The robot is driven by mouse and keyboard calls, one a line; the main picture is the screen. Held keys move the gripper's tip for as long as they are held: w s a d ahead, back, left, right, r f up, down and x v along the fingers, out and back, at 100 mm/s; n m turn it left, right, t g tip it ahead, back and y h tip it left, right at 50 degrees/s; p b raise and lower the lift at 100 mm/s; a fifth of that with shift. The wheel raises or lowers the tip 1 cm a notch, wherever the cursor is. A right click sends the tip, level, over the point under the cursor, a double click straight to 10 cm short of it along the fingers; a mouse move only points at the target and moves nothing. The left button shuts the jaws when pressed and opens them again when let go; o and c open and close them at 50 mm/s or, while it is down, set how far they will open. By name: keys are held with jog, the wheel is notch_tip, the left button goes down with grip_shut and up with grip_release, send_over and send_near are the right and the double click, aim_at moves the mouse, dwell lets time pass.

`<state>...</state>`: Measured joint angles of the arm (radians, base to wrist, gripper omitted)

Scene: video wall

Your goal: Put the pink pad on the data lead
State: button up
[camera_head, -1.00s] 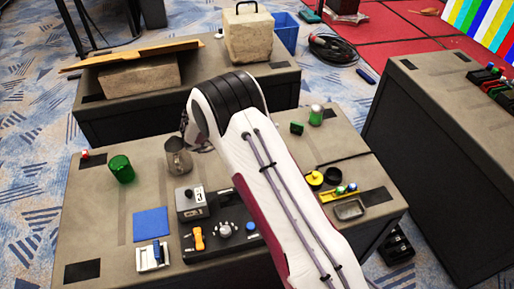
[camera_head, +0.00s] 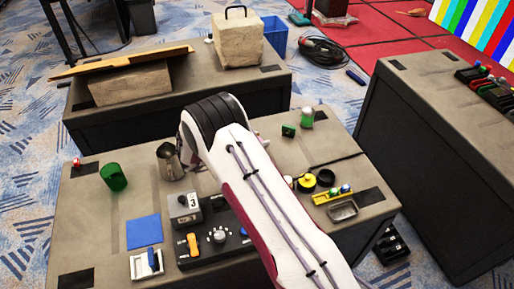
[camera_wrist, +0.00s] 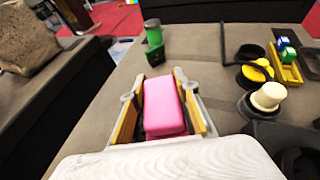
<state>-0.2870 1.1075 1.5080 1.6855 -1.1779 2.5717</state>
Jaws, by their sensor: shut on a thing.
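The pink pad (camera_wrist: 163,105) is a rounded block held between the two yellow-lined fingers of my gripper (camera_wrist: 157,84) in the wrist view. It is above the grey table top (camera_wrist: 110,100). In the head view my arm hides both the gripper and the pad. A thin black strip, possibly the data lead (camera_head: 338,160), crosses the right part of the table in the head view; I cannot tell for sure that it is a lead. The pad is apart from it.
A green block (camera_head: 288,130) and a green-white cylinder (camera_head: 307,117) stand near the table's back edge. A yellow tray (camera_head: 332,196), black round parts (camera_head: 326,177) and a metal dish (camera_head: 343,211) are at right. A metal jug (camera_head: 169,162) stands left of my arm.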

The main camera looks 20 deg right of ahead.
jog(key=shift+f, duration=1.9)
jog(key=shift+f, duration=0.15)
jog(key=o, duration=1.1)
jog(key=shift+r, duration=0.2)
jog(key=v, duration=1.2)
